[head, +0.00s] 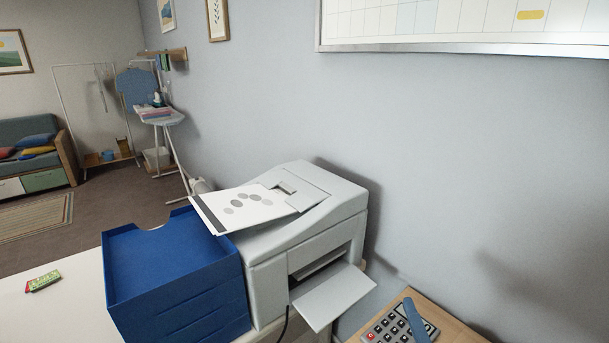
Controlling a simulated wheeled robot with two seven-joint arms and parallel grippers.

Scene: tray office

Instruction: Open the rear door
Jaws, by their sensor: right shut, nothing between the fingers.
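The white printer (313,225) stands on the white desk against the wall. A pale flap (335,296) is folded down below a dark opening in its side facing the lower right. I cannot tell from this view whether this flap is the rear door or a paper tray. My left gripper is not in view.
A blue letter tray stack (175,262) stands close left of the printer. A printed sheet (245,207) lies on the printer's sloping feeder. A black cable (285,322) hangs beside the flap.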

